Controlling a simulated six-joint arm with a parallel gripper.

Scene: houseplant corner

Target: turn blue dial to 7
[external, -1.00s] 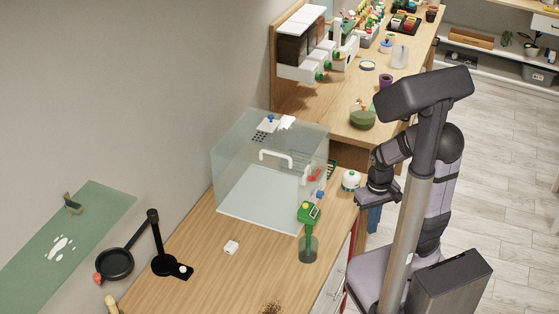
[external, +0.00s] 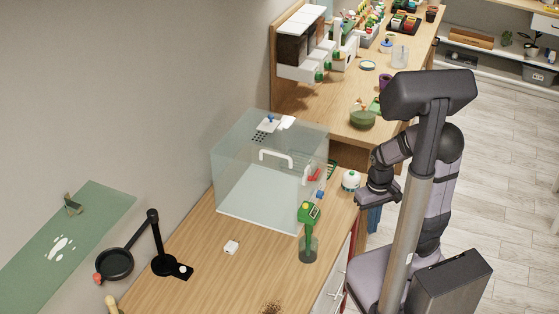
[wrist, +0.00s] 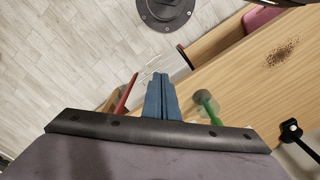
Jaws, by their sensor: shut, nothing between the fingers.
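A small blue knob (external: 320,194) sits low at the right front of the clear glass case (external: 245,170). Another small blue piece (external: 270,120) is on the case's top. I cannot tell which is the dial, and no numbers are readable. My gripper (external: 374,228) hangs beyond the right edge of the wooden counter, to the right of the case and apart from it. In the wrist view its blue fingers (wrist: 160,77) are pressed together with nothing between them. No blue dial can be made out in the wrist view.
A green-headed tool (external: 309,212) stands upright near the counter's right edge, in front of the case. The counter's middle is mostly clear.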

